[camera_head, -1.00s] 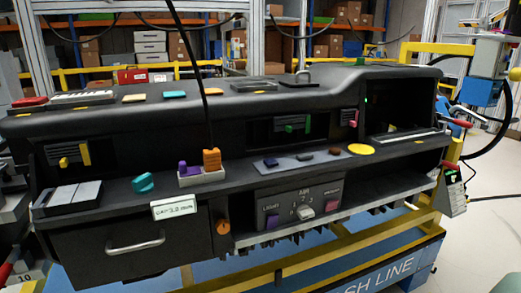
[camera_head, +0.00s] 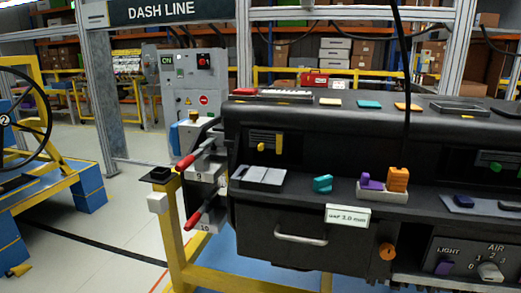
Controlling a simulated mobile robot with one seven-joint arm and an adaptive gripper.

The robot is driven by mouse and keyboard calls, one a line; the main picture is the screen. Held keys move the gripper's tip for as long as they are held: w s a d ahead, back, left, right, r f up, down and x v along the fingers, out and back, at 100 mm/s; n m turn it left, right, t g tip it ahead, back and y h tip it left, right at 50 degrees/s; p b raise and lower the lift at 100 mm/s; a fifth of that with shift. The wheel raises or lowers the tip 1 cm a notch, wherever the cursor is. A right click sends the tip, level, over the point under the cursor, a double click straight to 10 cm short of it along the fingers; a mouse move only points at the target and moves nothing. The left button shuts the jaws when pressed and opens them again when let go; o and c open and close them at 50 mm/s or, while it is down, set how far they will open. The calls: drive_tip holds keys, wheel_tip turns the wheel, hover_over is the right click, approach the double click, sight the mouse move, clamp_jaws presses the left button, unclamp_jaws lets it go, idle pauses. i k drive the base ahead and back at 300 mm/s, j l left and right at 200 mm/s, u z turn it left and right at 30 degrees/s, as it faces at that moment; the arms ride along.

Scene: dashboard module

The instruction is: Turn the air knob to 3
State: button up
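The air knob (camera_head: 490,271) is a pale grey-white knob on the dashboard's lower control panel (camera_head: 457,250), at the bottom right of the head view. The label AIR and the numbers 0, 1, 2 and 3 stand around it. Its exact pointing direction is too small to tell. A purple LIGHT switch (camera_head: 444,267) sits to its left. The panel's right part is cut off by the frame edge. My gripper is not in view.
The black dashboard module (camera_head: 300,215) stands on a yellow and blue frame. An orange knob (camera_head: 387,251) and a drawer handle (camera_head: 301,238) are on its front. Red-handled levers (camera_head: 198,158) stick out at its left end. Open floor (camera_head: 100,240) lies to the left.

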sight(488, 271)
drive_tip(key=z, duration=1.4)
drive_tip(key=l+u, duration=0.15)
drive_tip(key=l, duration=0.7)
drive_tip(key=l+u, duration=0.1)
drive_tip(key=l, duration=0.75)
drive_tip(key=k, duration=0.05)
